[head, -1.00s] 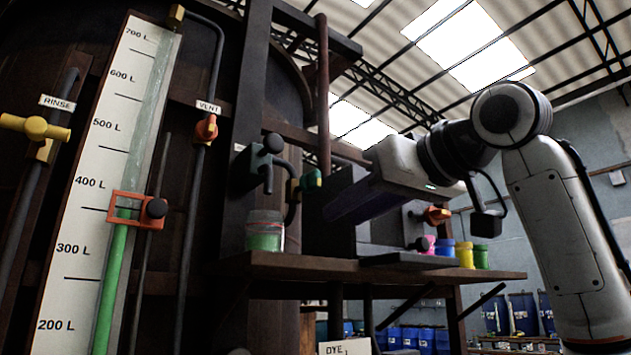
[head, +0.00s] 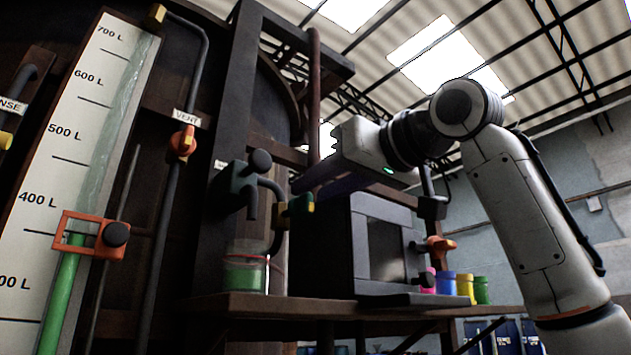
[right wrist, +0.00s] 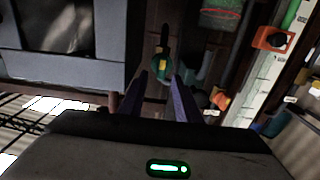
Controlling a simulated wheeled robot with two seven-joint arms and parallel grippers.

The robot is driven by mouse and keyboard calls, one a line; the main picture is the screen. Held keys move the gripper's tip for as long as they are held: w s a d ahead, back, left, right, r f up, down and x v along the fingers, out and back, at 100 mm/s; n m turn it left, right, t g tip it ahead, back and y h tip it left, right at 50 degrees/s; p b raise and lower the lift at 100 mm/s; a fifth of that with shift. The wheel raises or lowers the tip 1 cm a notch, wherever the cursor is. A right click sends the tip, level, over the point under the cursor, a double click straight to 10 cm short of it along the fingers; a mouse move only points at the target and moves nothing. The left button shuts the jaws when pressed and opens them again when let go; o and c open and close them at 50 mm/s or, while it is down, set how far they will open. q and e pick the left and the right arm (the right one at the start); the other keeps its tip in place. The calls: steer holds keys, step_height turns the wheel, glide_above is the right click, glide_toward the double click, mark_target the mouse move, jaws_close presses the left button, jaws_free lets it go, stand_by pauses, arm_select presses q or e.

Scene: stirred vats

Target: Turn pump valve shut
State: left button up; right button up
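A small green valve (head: 297,205) with a yellow tip sits on the pipe left of the dark box. No label that I can read as pump is in view. My right gripper (head: 304,184) is beside this valve in the head view, with its dark fingers pointing left. In the right wrist view the fingers (right wrist: 158,80) are apart, and the green valve (right wrist: 160,65) shows between and just beyond their tips. I cannot tell whether they touch it. My left gripper is not in view.
The dark box (head: 335,250) stands on a wooden shelf (head: 225,305), right of a glass jar (head: 245,270) with green liquid. An orange vent valve (head: 183,143) and a level gauge (head: 75,130) are left. An orange valve (head: 437,247) and coloured pots (head: 465,287) are right.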

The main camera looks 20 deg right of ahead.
steer(key=shift+w+a, duration=0.2)
steer(key=shift+w, duration=0.3)
jaws_close()
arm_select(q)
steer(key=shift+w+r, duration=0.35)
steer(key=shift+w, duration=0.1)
